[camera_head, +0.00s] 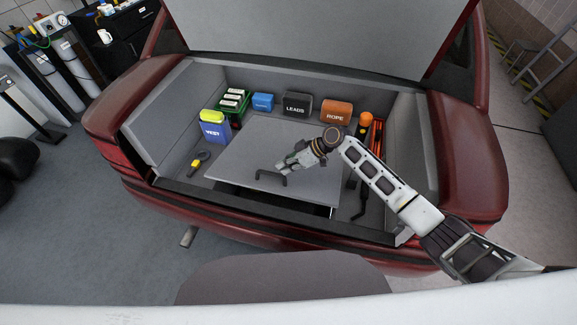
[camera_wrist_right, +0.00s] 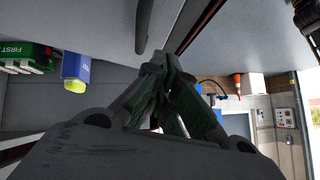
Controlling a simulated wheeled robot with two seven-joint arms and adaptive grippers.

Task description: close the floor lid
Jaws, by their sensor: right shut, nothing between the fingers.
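The floor lid (camera_head: 236,160) is a grey panel in the car's boot, with a dark handle (camera_head: 271,180) near its front edge. A dark gap shows below that front edge, so the lid looks raised at the front. My right gripper (camera_head: 283,170) is shut and empty, just behind the handle and close over the lid; I cannot tell whether it touches. In the right wrist view the shut fingers (camera_wrist_right: 165,75) are near a dark curved bar, probably the handle (camera_wrist_right: 145,25). My left gripper is not in view.
Around the lid are a blue VEST box (camera_head: 214,132), a green crate (camera_head: 234,103), a small blue box (camera_head: 263,101), a LEADS case (camera_head: 296,105), an orange ROPE case (camera_head: 336,113) and a flashlight (camera_head: 199,160). The boot's front sill (camera_head: 250,208) borders the opening.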

